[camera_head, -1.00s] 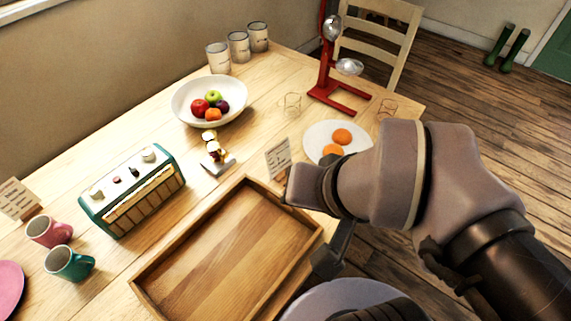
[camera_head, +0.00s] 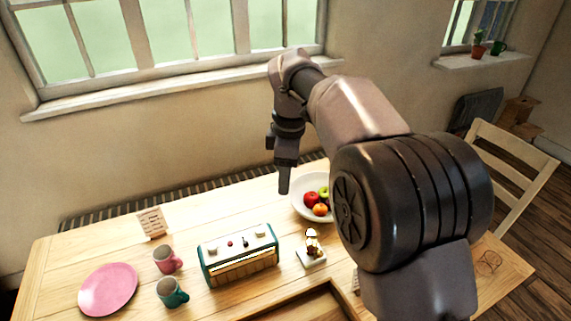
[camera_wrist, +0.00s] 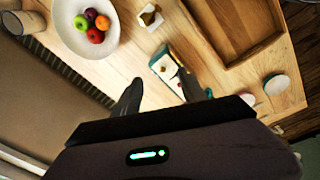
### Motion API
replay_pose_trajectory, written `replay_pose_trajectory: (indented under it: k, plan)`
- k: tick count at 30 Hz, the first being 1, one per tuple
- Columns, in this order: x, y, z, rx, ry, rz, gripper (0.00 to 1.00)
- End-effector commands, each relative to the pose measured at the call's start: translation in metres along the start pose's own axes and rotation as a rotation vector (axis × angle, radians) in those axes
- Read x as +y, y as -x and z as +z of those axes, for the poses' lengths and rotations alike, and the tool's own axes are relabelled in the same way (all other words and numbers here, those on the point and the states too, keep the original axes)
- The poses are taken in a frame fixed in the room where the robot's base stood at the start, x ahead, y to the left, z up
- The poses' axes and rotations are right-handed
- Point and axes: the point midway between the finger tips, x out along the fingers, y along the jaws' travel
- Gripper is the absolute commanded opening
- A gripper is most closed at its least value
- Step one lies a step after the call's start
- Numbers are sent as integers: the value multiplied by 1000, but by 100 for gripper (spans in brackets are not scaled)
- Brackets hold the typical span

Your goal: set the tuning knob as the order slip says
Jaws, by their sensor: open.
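A card (camera_head: 152,222) with writing too small to read stands behind the mugs. My gripper (camera_head: 284,188) points down, above and behind the radio's right end, apart from it. In the wrist view my open, empty fingers (camera_wrist: 160,92) show, and the right one partly covers the radio (camera_wrist: 171,68).
A pink mug (camera_head: 167,260), a green mug (camera_head: 172,293) and a pink plate (camera_head: 108,290) are left of the radio. A small figurine (camera_head: 312,250) and a fruit bowl (camera_head: 301,206) are right. A wooden tray (camera_head: 300,305) lies in front.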

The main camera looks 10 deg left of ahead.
Motion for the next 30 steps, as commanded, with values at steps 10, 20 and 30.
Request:
replay_pose_trajectory:
  k: [10, 20, 30]
  plan:
    - [20, -69, -74, -45, 514, -97, 49]
    - [12, -166, -66, -45, 512, -97, 49]
    - [7, -231, -62, -44, 509, -94, 49]
